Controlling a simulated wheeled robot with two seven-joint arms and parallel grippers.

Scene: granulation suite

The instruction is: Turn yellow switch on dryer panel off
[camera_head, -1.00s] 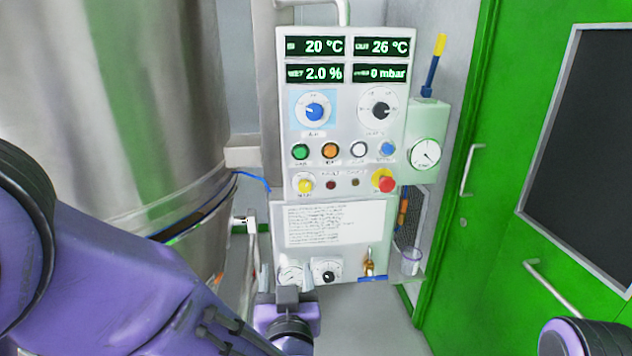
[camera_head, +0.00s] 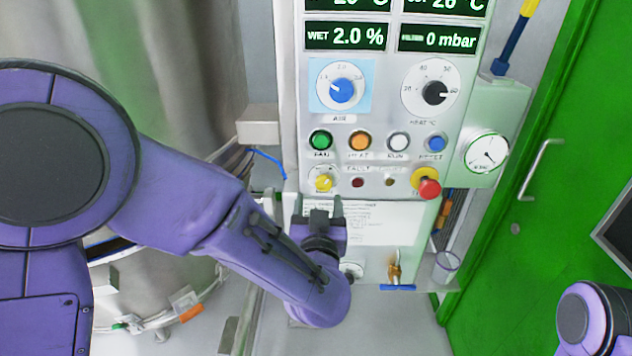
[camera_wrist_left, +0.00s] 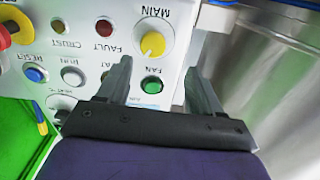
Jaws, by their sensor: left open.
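The yellow switch (camera_head: 323,183) is a round knob on a pale dial at the lower left of the dryer panel (camera_head: 384,113). In the left wrist view the yellow switch (camera_wrist_left: 153,43) shows under the label MAIN, ahead of the fingertips. My left gripper (camera_head: 318,204) is open and empty, just below the switch in the head view. Its two fingers also show in the wrist view (camera_wrist_left: 158,72), apart, with the switch roughly between their lines. I see no contact with the switch. My right gripper is not in view.
A green FAN button (camera_head: 320,140) is above the switch, with orange, white and blue buttons beside it. A red emergency knob (camera_head: 428,187) is to the right. A steel vessel (camera_head: 180,60) stands left of the panel. A green door (camera_head: 560,200) is at the right.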

